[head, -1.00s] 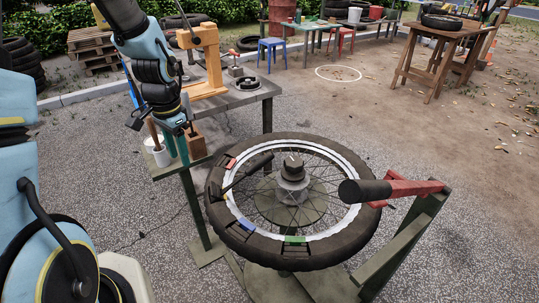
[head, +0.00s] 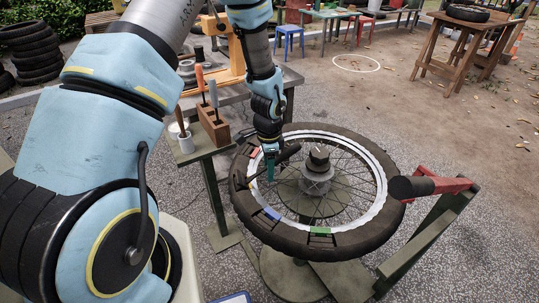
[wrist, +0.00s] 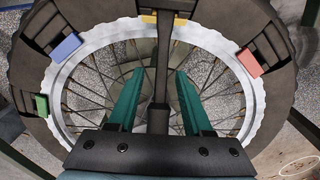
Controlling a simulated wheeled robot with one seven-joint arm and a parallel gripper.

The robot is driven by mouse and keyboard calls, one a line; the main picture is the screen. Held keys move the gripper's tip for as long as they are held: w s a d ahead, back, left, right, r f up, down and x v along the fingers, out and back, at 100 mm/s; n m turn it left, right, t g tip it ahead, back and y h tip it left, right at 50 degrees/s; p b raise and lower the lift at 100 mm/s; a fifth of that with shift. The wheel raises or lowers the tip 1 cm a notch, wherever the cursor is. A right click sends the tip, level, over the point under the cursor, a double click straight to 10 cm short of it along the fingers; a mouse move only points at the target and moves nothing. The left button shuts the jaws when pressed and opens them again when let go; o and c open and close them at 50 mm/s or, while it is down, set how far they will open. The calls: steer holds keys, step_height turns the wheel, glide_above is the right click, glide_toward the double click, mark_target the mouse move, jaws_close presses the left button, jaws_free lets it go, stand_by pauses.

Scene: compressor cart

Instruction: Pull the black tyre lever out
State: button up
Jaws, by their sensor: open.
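The black tyre lever (wrist: 162,50) is a long dark bar at the wheel's rim; in the wrist view it runs from near the yellow rim block (wrist: 150,18) down between my fingers. In the head view its dark handle (head: 289,153) sticks out over the spokes. My gripper (wrist: 158,78) is open, with one teal finger on each side of the lever and a gap visible on both sides. In the head view my gripper (head: 270,172) is at the left part of the tyre (head: 350,246). The lever's tip under the tyre is hidden.
Blue (head: 272,213), green (head: 320,231) and red (wrist: 250,62) blocks sit on the rim. The hub (head: 317,172) stands up mid-wheel. A black roller on a red arm (head: 440,186) is at the right. A wooden tool block (head: 213,127) stands behind left.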

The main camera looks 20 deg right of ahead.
steer(key=shift+f, duration=1.25)
steer(key=shift+c, duration=0.2)
jaws_close()
steer(key=c, duration=0.7)
jaws_free()
jaws_close()
steer(key=shift+r, duration=0.1)
stand_by(0.5)
steer(key=shift+s+d+r+p, duration=0.1)
steer(key=shift+d+r+p, duration=0.35)
steer(key=shift+d, duration=0.3)
steer(key=shift+s+d+r+p, duration=0.1)
steer(key=shift+d+r+p, duration=0.1)
steer(key=shift+d+r, duration=0.5)
steer(key=shift+s+d+r+p, duration=0.1)
steer(key=shift+d+r+p, duration=0.3)
steer(key=shift+d, duration=0.4)
